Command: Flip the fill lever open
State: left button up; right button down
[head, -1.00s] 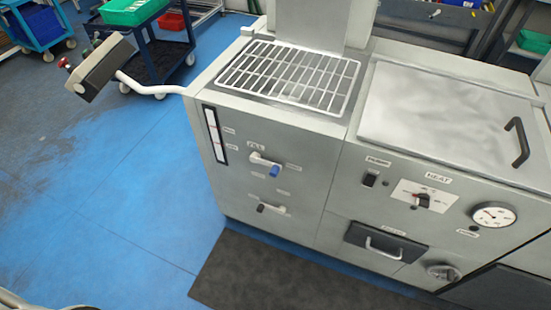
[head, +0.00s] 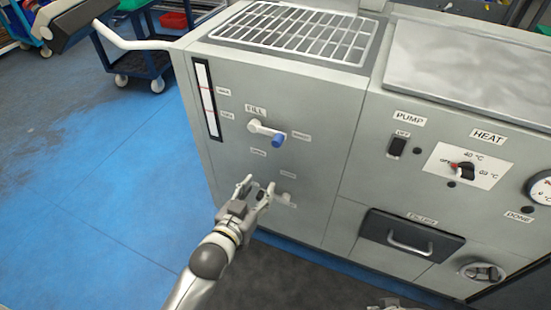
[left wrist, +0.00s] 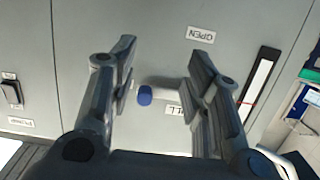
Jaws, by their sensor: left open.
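The fill lever (head: 268,132) is on the grey front panel, under a FILL label. It has a pale hub and arm and a blue tip that points right and slightly down. My left gripper (head: 256,186) is open and empty, just below the lever in the head view, over the lower drain-side lever (head: 284,198), which it partly hides. In the left wrist view, my left gripper's open fingers (left wrist: 163,50) frame the fill lever's blue tip (left wrist: 145,96), with no contact visible. An upside-down OPEN label shows there. A small grey part at the head view's bottom edge may be my right gripper.
A level gauge (head: 206,98) is left of the lever. The pump switch (head: 397,146), heat knob (head: 464,170) and a black drawer (head: 411,240) are to the right. A rack (head: 298,32) tops the machine. A blue cart (head: 136,48) stands behind left. Blue floor is clear at left.

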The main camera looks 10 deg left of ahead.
pick_arm(q)
jog(key=t+b, duration=0.2)
send_near(276, 144)
jog(key=shift+h, duration=0.3)
jog(key=b+x, duration=0.1)
jog(key=x, duration=0.3)
jog(key=b+x, duration=0.1)
jog(key=x, duration=0.3)
jog(key=shift+w+a+f, duration=0.1)
jog(key=shift+w+f, duration=0.05)
jog(key=shift+w, duration=0.85)
pick_arm(e)
jog(key=w+a+r+t+y, duration=0.1)
jog(key=w+a+r+t, duration=0.1)
jog(key=w+r+t, duration=0.2)
jog(key=shift+w+r+t, duration=0.3)
jog(key=shift+w+r, duration=0.75)
pick_arm(q)
grip_shut()
